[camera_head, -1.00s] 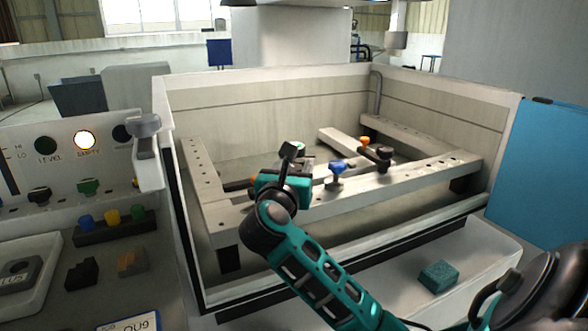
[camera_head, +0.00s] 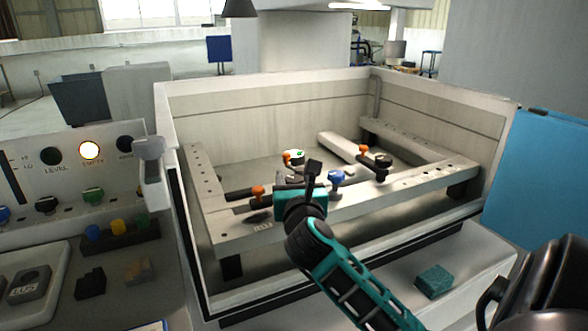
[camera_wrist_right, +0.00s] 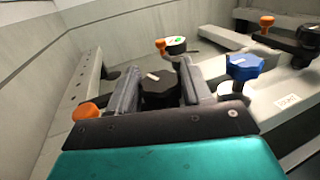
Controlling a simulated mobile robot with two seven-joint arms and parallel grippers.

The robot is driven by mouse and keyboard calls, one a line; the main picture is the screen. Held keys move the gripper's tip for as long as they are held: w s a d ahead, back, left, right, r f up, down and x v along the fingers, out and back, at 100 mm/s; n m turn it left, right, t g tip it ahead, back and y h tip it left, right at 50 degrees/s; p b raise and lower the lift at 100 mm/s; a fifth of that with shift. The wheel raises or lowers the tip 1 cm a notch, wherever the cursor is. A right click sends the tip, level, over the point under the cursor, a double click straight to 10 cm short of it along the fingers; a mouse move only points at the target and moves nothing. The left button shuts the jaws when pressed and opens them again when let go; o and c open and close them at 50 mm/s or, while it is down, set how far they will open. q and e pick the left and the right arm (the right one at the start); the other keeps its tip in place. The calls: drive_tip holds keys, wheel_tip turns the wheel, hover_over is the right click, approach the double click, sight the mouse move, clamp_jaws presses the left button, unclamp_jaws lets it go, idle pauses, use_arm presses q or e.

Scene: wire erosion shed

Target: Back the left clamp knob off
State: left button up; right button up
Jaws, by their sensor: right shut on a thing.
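The left clamp's black knob (camera_wrist_right: 160,90) shows in the wrist view between the two grey fingers of my right gripper (camera_wrist_right: 155,88), which is shut on it. In the head view my right gripper (camera_head: 298,178) is over the front rail, and its own body hides that knob. The left clamp's orange knob (camera_head: 258,192) is left of the gripper on a dark bar, and it also shows in the wrist view (camera_wrist_right: 86,111). The right clamp has a black knob (camera_head: 383,161) and an orange knob (camera_head: 364,149). My left gripper is not in view.
A blue knob (camera_head: 336,178) stands close to the right of the gripper. A round gauge with a green mark (camera_head: 298,154) and an orange knob lies behind it. The tank's front wall (camera_head: 400,238) runs below the rail. A teal block (camera_head: 434,281) lies on the ledge.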

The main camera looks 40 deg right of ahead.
drive_tip(key=n+t+y+p, duration=0.2)
drive_tip(key=n+y, duration=0.1)
drive_tip(key=y, duration=0.1)
drive_tip(key=shift+r, duration=0.1)
drive_tip(key=shift+n+t+y+p, duration=0.35)
drive_tip(key=shift+n+y, duration=0.15)
drive_tip(key=shift+y, duration=0.2)
drive_tip(key=n+y, duration=0.2)
drive_tip(key=y, duration=0.1)
drive_tip(key=shift+f+t+y, duration=0.2)
drive_tip(key=shift+t+y, duration=0.1)
drive_tip(key=shift+t, duration=0.05)
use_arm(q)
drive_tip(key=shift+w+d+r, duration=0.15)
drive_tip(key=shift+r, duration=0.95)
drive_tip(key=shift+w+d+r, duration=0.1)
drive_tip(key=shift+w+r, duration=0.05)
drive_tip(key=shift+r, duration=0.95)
use_arm(e)
drive_tip(key=shift+n+y, duration=1.2)
drive_tip(key=shift+y, duration=0.9)
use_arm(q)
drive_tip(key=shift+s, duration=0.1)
use_arm(e)
drive_tip(key=o, duration=0.9)
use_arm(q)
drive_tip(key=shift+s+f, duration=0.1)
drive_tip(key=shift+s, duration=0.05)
use_arm(e)
drive_tip(key=shift+o, duration=0.2)
